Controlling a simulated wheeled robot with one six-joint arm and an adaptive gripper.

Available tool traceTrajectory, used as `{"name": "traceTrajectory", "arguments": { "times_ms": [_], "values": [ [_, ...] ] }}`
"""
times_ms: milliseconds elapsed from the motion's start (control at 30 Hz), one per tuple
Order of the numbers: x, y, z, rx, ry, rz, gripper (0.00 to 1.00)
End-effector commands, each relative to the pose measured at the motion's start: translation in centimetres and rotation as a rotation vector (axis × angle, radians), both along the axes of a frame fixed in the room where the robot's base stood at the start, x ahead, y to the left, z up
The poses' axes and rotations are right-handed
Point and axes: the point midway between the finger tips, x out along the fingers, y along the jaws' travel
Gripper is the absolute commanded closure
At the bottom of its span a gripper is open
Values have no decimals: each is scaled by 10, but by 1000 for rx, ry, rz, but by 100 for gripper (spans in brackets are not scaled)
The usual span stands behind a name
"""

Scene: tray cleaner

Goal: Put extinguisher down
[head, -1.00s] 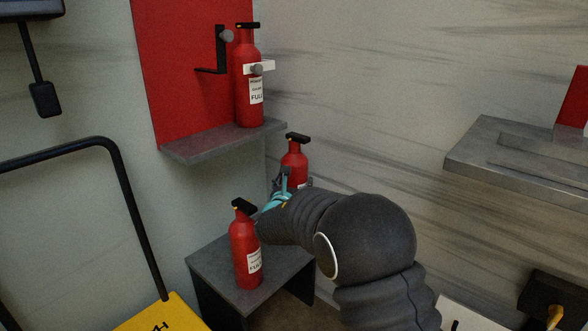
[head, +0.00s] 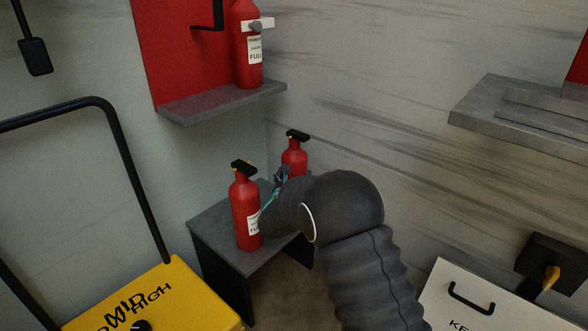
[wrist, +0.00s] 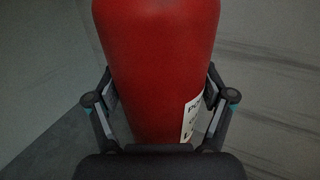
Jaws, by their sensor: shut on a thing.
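My gripper (head: 281,180) is shut on a red fire extinguisher (head: 294,158) with a black top, at the back right of a small grey table (head: 212,224). In the wrist view the red body (wrist: 157,60) stands between the two fingers (wrist: 160,105), with part of a white label at lower right. Its lower part is hidden behind my arm in the head view, so I cannot tell whether it touches the table. A second red extinguisher (head: 243,195) stands upright on the table's front left, apart from the held one.
A third extinguisher (head: 246,45) stands on a grey wall shelf (head: 190,110) against a red panel (head: 170,50). A yellow cart (head: 170,300) with a black handle is at lower left. A white box (head: 470,285) is at lower right. A metal shelf (head: 510,125) juts out at right.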

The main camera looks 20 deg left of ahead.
Motion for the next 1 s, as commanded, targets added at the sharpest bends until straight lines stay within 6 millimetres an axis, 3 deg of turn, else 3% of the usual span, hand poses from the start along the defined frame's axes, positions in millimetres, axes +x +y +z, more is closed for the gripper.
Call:
{"name": "traceTrajectory", "arguments": {
  "times_ms": [467,500,533,1000],
  "values": [
    [1,0,-4,6,-11,-1,89],
    [0,0,-10,1,-1,0,9],
    [0,0,-10,1,-1,0,2],
    [-6,0,-7,1,-1,1,0]
  ]
}}
